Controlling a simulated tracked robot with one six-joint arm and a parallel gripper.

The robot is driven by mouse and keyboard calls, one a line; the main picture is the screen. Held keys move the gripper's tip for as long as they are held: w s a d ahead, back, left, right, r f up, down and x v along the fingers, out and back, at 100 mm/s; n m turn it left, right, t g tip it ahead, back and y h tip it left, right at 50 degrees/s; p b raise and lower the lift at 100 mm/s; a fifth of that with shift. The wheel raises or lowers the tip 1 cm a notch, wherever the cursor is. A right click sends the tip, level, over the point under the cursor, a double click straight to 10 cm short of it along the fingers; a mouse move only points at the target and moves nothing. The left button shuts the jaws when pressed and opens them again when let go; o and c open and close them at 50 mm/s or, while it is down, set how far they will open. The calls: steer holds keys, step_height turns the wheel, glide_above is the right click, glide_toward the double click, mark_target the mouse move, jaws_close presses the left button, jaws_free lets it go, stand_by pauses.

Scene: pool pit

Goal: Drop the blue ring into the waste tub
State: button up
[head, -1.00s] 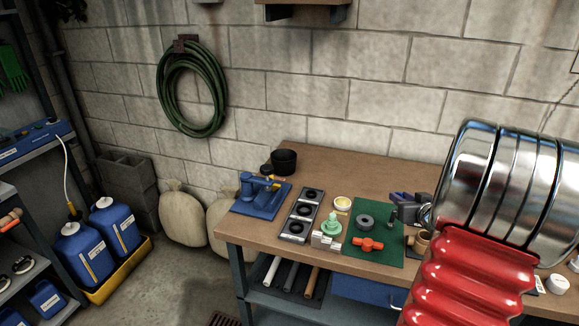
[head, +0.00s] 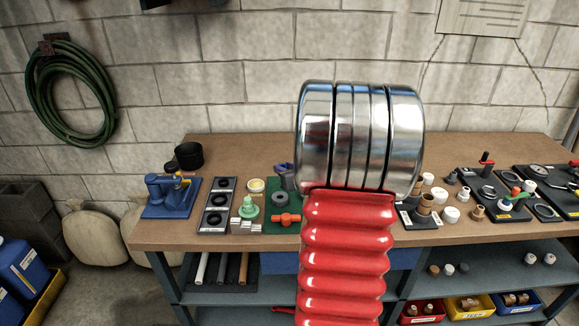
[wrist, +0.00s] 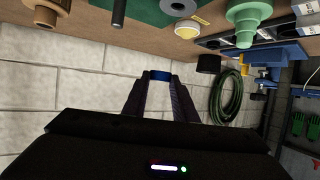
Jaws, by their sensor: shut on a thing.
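The blue ring (wrist: 160,75) is between the fingertips of my gripper (wrist: 160,82) in the wrist view, with the jaws shut on it. Only a small blue band of it shows. The jaws point towards the block wall, and the wrist picture is upside down. A round black tub (head: 189,156), which looks like the waste tub, stands at the back left of the bench. It also shows in the wrist view (wrist: 208,64), to the right of the jaws and apart from them. In the head view my arm hides the ring.
The bench (head: 235,150) carries a blue clamp tool (head: 171,196), a black ring tray (head: 216,205), a pale green funnel-like part (head: 249,208) and an orange valve (head: 286,219). Several small parts and trays fill its right side. The bench back near the wall is fairly clear.

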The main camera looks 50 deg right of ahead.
steer(key=w+a+n+y, duration=0.1)
steer(key=w+a, duration=0.8)
steer(key=a, duration=0.3)
steer(key=w+a+f+n+y, duration=0.1)
steer(key=w+a+y, duration=0.1)
steer(key=a, duration=1.4)
steer(key=w+a+f+n+t+y, duration=0.1)
steer(key=w+a+f+n+y, duration=0.1)
steer(key=a, duration=1.5)
steer(key=shift+w+a+f+n, duration=0.15)
steer(key=shift+w+n, duration=0.15)
